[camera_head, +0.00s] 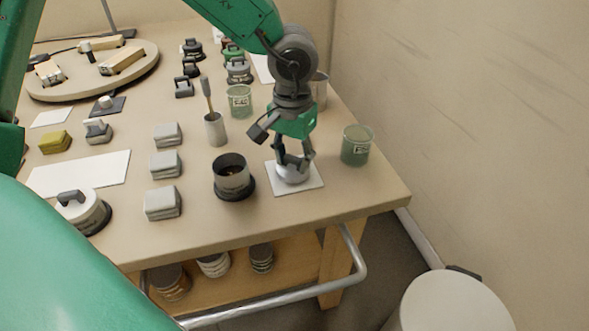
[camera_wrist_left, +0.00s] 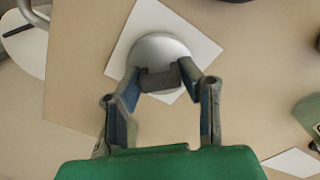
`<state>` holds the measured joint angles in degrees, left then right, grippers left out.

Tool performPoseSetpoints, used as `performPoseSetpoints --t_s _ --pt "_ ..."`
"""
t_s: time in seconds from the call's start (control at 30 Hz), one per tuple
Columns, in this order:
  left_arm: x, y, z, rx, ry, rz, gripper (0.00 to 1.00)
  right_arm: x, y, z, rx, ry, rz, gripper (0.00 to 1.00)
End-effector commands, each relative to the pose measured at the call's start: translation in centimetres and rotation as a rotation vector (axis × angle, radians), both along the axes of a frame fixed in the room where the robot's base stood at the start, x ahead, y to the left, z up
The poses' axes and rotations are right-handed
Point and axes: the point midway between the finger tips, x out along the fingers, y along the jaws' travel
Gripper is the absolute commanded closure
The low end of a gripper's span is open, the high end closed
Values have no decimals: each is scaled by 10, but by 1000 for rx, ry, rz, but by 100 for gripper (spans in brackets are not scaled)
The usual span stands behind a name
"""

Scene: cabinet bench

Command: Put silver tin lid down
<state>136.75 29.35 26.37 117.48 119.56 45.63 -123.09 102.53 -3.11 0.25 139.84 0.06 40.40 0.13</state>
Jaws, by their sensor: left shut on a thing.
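The silver tin lid (camera_head: 293,175) is a round pale grey disc with a dark handle, low over a white square sheet (camera_head: 311,186) near the table's front right. I cannot tell whether it touches the sheet. My left gripper (camera_head: 292,162) points down and is shut on the lid's handle. In the left wrist view the lid (camera_wrist_left: 160,50) sits between the tips of my gripper (camera_wrist_left: 160,82), with the white sheet (camera_wrist_left: 198,45) around it. An open dark tin (camera_head: 233,178) stands just left of the lid. My right gripper is not in view.
A green glass beaker (camera_head: 356,146) stands right of the sheet, near the table's right edge. A cup with a brush (camera_head: 215,128) and another green beaker (camera_head: 239,101) stand behind. Grey blocks (camera_head: 163,202) line the left. A metal rail (camera_head: 290,309) runs below the front edge.

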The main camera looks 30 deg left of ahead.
Motion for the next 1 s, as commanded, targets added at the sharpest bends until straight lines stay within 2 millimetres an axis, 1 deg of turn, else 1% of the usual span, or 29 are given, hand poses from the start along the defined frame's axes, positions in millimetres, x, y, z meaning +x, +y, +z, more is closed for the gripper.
performPoseSetpoints --t_s 0.03,0.1,0.47,0.5,0.53,0.9,1.0 --pt "0 0 -10 1 1 1 83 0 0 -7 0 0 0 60" --pt "0 -1 -14 2 0 0 83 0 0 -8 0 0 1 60" --pt "0 -2 -14 3 0 0 83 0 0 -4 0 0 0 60" --pt "0 -2 -14 2 -2 0 53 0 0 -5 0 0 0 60" --pt "0 -1 -14 2 -2 0 47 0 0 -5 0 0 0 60" --pt "0 -1 -13 1 -2 1 47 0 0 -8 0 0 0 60" --pt "1 -1 1 -2 -3 2 47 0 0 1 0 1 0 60"
